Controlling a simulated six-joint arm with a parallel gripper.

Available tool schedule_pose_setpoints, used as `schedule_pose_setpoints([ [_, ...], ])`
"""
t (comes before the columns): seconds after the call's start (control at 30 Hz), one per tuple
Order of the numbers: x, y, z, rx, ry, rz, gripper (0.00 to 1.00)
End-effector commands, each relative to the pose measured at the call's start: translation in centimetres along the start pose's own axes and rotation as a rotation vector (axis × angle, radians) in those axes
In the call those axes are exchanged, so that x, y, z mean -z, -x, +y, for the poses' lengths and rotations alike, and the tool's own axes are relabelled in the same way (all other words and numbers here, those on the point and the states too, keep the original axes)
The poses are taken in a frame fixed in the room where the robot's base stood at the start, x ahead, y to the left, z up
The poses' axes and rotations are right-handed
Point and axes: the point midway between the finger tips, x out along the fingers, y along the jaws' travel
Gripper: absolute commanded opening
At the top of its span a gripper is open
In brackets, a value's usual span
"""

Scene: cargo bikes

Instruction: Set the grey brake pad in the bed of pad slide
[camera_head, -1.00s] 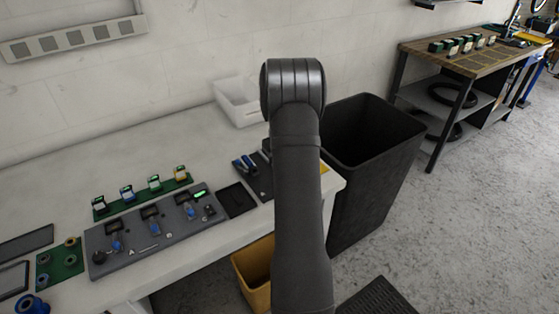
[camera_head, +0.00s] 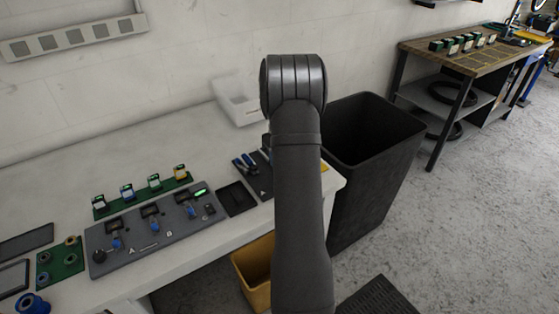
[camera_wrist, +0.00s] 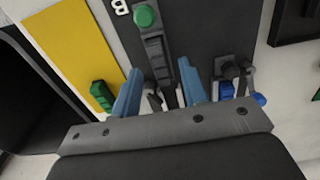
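My gripper (camera_wrist: 160,88) shows in the wrist view as two blue fingers, spread apart over a dark panel (camera_wrist: 200,25) marked B. Between and beyond them lies a dark ribbed bar with a green knob (camera_wrist: 144,16) at its end, which looks like the pad slide (camera_wrist: 156,50). Small grey parts sit low between the fingers, partly hidden by the gripper body; I cannot tell whether one is the grey brake pad. Neither finger clearly touches anything. In the head view my arm hides most of the gripper and part of the small dark panel (camera_head: 262,183).
A green block (camera_wrist: 103,95) stands by the yellow area (camera_wrist: 75,45), left of the fingers. Blue and black fittings (camera_wrist: 227,90) stand close on their right. The black bin (camera_head: 370,135) adjoins the table end. A black tray (camera_head: 236,199) and a larger panel (camera_head: 130,255) lie left.

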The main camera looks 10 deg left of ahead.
Motion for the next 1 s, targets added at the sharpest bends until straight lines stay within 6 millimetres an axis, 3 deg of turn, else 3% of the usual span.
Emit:
schedule_pose_setpoints([
  [0.53,0.0,12.8,0.0,-0.002,0.000,0.004,0.40],
  [0.73,0.0,15.2,0.0,-0.001,0.000,0.002,0.40],
  [1.0,0.0,15.7,0.0,0.000,0.000,0.000,0.40],
])
